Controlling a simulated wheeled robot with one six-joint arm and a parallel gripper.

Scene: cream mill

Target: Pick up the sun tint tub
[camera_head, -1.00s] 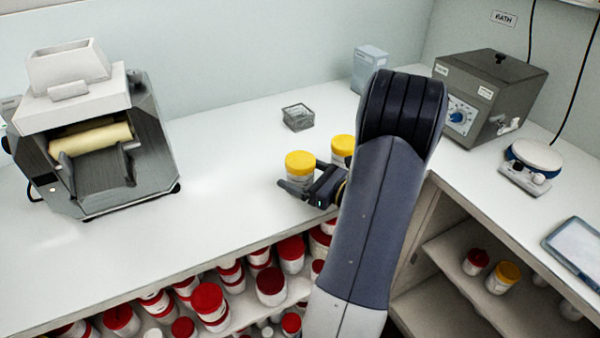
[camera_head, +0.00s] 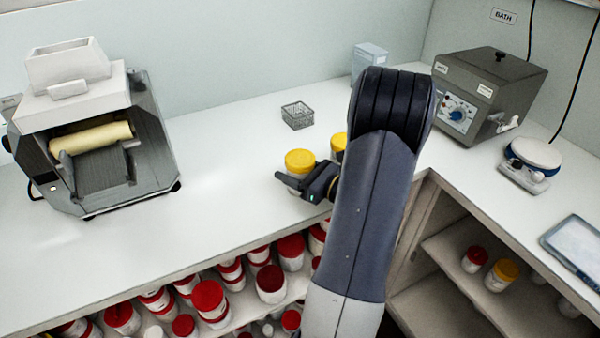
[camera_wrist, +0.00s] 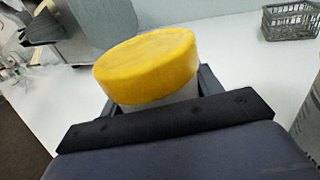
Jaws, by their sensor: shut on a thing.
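A white tub with a yellow lid (camera_head: 300,160) stands on the white counter, and I cannot read its label. My gripper (camera_head: 294,184) is shut on this tub, with its fingers around the body below the lid. The wrist view shows the yellow lid (camera_wrist: 147,65) close up between the fingers, and the lower body is hidden by my gripper. A second yellow-lidded tub (camera_head: 338,144) is just behind to the right, partly hidden by my arm. Which of them is the sun tint tub I cannot tell.
A roller mill (camera_head: 95,140) stands at the left. A wire basket (camera_head: 297,116) sits behind the tubs. A grey bath box (camera_head: 487,95) and a round-topped device (camera_head: 533,158) are at the right. Red-lidded jars (camera_head: 270,282) fill the shelf below. The counter between mill and tubs is clear.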

